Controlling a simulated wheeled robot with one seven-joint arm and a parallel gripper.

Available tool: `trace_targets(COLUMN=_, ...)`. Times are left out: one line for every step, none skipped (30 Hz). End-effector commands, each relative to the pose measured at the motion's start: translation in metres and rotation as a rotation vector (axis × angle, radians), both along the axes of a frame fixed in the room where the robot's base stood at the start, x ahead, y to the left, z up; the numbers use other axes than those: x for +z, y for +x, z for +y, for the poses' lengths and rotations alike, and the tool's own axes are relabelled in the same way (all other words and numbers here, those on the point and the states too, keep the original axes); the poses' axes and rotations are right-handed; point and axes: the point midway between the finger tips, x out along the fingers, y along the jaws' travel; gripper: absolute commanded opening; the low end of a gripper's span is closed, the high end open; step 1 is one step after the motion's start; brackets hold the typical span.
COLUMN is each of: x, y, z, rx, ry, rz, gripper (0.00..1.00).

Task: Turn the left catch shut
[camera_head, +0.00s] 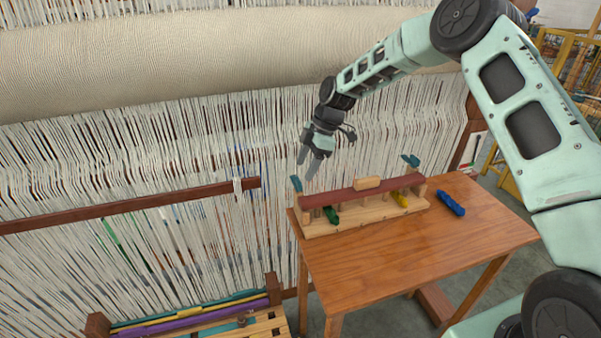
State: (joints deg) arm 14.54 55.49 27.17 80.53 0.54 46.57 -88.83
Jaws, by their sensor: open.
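The left catch (296,184) is a small teal piece at the left end of a wooden rack (320,229). It stands up, tilted, above the end of the dark red bar (340,198). The right catch (411,160) is a similar teal piece sticking up at the right end. My gripper (308,172) is open and empty, pointing down in the picture just above and right of the left catch. The fingers look apart from the catch, but the depth between them is hard to judge.
The rack stands on a wooden table (400,262) and holds a green skein (331,215) and a yellow skein (400,200). A blue skein (451,203) lies on the table to the right. A large loom with hanging white threads (200,160) fills the back. The table's front is clear.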

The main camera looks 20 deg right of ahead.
Motion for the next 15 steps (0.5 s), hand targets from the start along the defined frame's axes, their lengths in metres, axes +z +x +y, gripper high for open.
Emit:
trace_targets(x=-0.007, y=-0.001, z=0.005, rx=0.002, ry=0.001, rz=0.004, gripper=0.62)
trace_targets(x=-0.011, y=-0.001, z=0.007, rx=0.002, ry=0.001, rz=0.003, gripper=0.62)
trace_targets(x=-0.017, y=-0.001, z=0.009, rx=0.001, ry=0.0, rz=0.003, gripper=0.62)
trace_targets(x=-0.021, y=-0.001, z=0.01, rx=0.001, ry=0.001, rz=0.003, gripper=0.62)
trace_targets(x=-0.025, y=0.0, z=0.012, rx=0.0, ry=0.0, rz=0.002, gripper=0.62)
trace_targets(x=-0.029, y=0.0, z=0.013, rx=-0.001, ry=0.001, rz=0.001, gripper=0.62)
trace_targets(x=-0.032, y=0.0, z=0.014, rx=-0.001, ry=0.0, rz=0.001, gripper=0.62)
trace_targets(x=-0.035, y=0.0, z=0.015, rx=-0.001, ry=0.0, rz=0.001, gripper=0.62)
trace_targets(x=-0.037, y=0.0, z=0.016, rx=0.0, ry=0.0, rz=0.0, gripper=0.62)
trace_targets(x=-0.039, y=0.0, z=0.017, rx=0.0, ry=0.0, rz=0.0, gripper=0.62)
trace_targets(x=-0.04, y=0.0, z=0.018, rx=0.0, ry=0.0, rz=0.0, gripper=0.62)
trace_targets(x=-0.042, y=0.0, z=0.018, rx=-0.001, ry=0.0, rz=-0.001, gripper=0.62)
trace_targets(x=-0.042, y=0.0, z=0.018, rx=-0.001, ry=0.0, rz=-0.001, gripper=0.62)
trace_targets(x=-0.043, y=0.0, z=0.018, rx=-0.001, ry=0.0, rz=-0.001, gripper=0.62)
trace_targets(x=-0.043, y=0.0, z=0.018, rx=-0.002, ry=0.0, rz=-0.001, gripper=0.62)
